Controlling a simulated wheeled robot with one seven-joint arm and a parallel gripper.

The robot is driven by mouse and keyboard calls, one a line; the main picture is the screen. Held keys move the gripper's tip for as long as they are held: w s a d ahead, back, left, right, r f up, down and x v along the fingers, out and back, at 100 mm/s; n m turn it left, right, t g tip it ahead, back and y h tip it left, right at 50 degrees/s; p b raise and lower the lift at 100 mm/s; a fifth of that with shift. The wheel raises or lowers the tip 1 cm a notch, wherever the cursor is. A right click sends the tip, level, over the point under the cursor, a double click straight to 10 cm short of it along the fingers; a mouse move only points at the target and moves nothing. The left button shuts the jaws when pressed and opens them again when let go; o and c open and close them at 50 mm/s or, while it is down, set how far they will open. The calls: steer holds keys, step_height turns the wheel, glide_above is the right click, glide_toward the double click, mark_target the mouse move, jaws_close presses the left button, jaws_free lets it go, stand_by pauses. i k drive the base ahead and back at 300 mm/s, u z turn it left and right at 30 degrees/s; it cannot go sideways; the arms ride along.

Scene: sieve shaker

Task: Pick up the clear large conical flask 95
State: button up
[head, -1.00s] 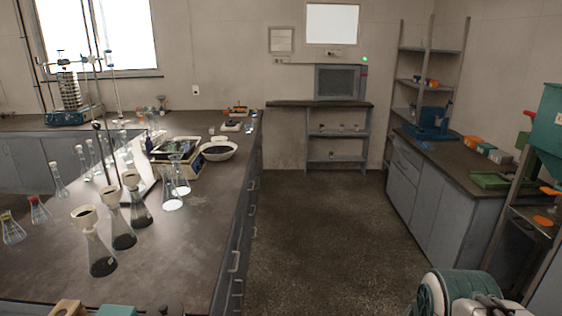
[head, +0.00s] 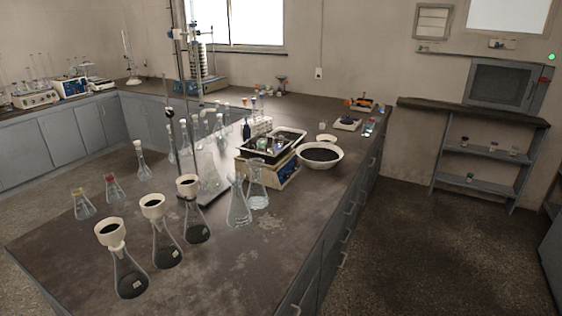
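Two clear conical flasks stand close together near the right edge of the dark-topped bench, in front of the balance. The nearer flask (head: 238,208) looks empty, and the other flask (head: 258,190) stands just behind it to the right. Another clear conical vessel (head: 208,176) stands behind a stand rod, partly hidden. I cannot read any number, so I cannot tell which is flask 95. My gripper is not in view.
Three dark-filled flasks with white funnels (head: 129,275) stand along the bench's front. Two small capped flasks (head: 83,206) stand at left. A balance with a black tray (head: 270,172) and a white bowl (head: 320,156) are behind the clear flasks. Floor at right (head: 430,250) is open.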

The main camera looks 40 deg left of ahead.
mark_target(212, 181)
steer(key=i, duration=2.95)
steer(key=u, duration=3.2)
steer(key=i, duration=1)
steer(key=u, duration=0.05)
